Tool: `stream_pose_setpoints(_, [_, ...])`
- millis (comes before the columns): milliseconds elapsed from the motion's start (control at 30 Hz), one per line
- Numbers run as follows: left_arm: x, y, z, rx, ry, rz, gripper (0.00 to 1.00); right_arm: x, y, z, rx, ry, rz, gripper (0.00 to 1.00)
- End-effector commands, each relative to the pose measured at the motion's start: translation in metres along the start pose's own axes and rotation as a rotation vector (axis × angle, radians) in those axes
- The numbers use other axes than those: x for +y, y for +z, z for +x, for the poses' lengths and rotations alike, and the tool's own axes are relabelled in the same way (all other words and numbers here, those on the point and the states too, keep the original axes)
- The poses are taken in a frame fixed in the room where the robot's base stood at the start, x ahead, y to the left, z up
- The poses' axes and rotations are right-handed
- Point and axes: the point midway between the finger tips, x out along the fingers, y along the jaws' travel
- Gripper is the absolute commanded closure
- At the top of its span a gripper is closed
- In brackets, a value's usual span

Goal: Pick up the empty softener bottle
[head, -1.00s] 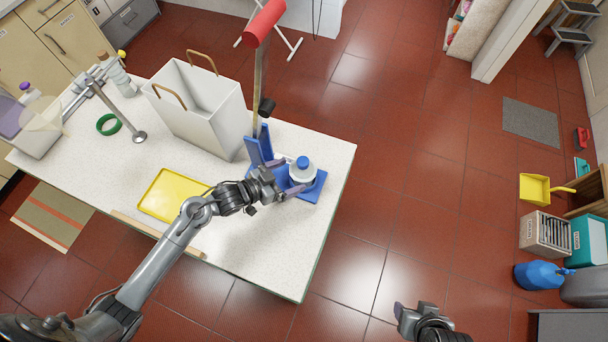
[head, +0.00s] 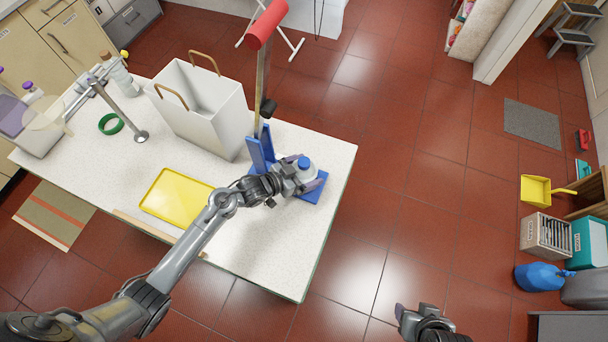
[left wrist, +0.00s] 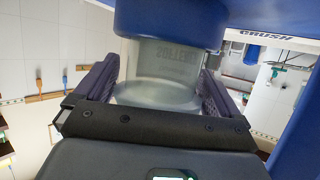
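The softener bottle (head: 305,170), pale with a blue cap, stands on the blue base (head: 314,192) of a can-crusher-like stand at the table's right end. My left gripper (head: 303,176) is at the bottle, with its fingers around its sides. In the left wrist view the clear, lettered bottle (left wrist: 163,75) sits between the two dark fingers, which are spread wide; firm contact cannot be made out. A large blue part covers the top of that view. My right gripper (head: 410,312) is over the floor at the bottom, away from the table; its finger gap is unclear.
The blue stand's upright (head: 261,150) and its long lever with a red handle (head: 265,24) rise just left of the bottle. A white bag (head: 200,110), yellow tray (head: 176,197) and green tape ring (head: 111,124) are on the table (head: 260,250). The table's front right is clear.

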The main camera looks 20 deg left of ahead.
Motion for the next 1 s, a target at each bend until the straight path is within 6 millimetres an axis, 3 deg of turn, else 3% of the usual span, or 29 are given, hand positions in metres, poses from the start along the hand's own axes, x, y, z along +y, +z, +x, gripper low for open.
stream_pose_setpoints(33, [0.0, 0.0, 0.0, 0.0, 0.0, 0.0, 0.12, -0.001, 0.0, 0.0, 0.0, -0.001, 0.001, 0.43])
stream_pose_setpoints(333, [0.0, 0.0, 0.0, 0.0, 0.0, 0.0, 0.56, -0.001, 0.0, 0.0, 0.0, -0.004, 0.004, 0.43])
stream_pose_setpoints(733, [0.0, -0.004, -0.002, 0.001, 0.0, 0.001, 0.57, 0.0, 0.0, 0.0, -0.001, -0.001, 0.0, 0.43])
stream_pose_setpoints(1000, [-0.001, -0.027, -0.011, 0.003, 0.001, 0.003, 0.57, 0.001, 0.001, 0.001, -0.002, 0.004, -0.006, 0.43])
